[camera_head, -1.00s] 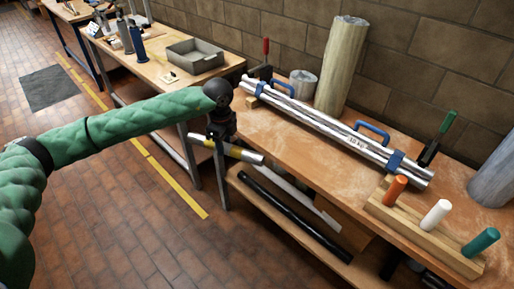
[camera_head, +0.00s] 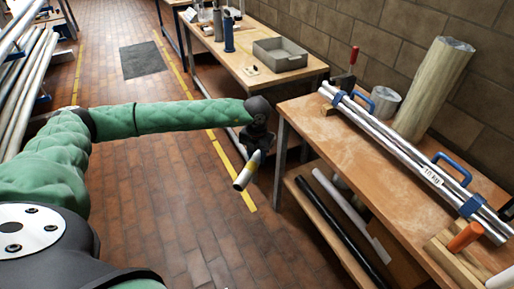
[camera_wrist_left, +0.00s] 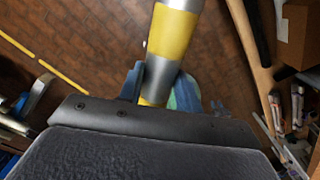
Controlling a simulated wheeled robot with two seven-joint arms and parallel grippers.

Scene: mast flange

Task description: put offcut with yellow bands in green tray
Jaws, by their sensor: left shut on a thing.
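The offcut with yellow bands (camera_head: 246,172) is a short silver tube. My left gripper (camera_head: 256,151) is shut on it near one end and holds it tilted over the brick floor, left of the near workbench. In the left wrist view, the offcut (camera_wrist_left: 172,36) runs up from between the fingers of the left gripper (camera_wrist_left: 152,88), with a broad yellow band and bare metal showing. I see no tray that is clearly green; a grey tray (camera_head: 280,55) stands on the far bench. My right gripper is not in view.
The near workbench (camera_head: 345,145) carries a clamped bundle of pipes (camera_head: 400,148), a tall roll (camera_head: 434,88) and a peg block at its front right. Its lower shelf holds dark and pale tubes. A pipe rack (camera_head: 25,85) stands at the left. Floor between is open.

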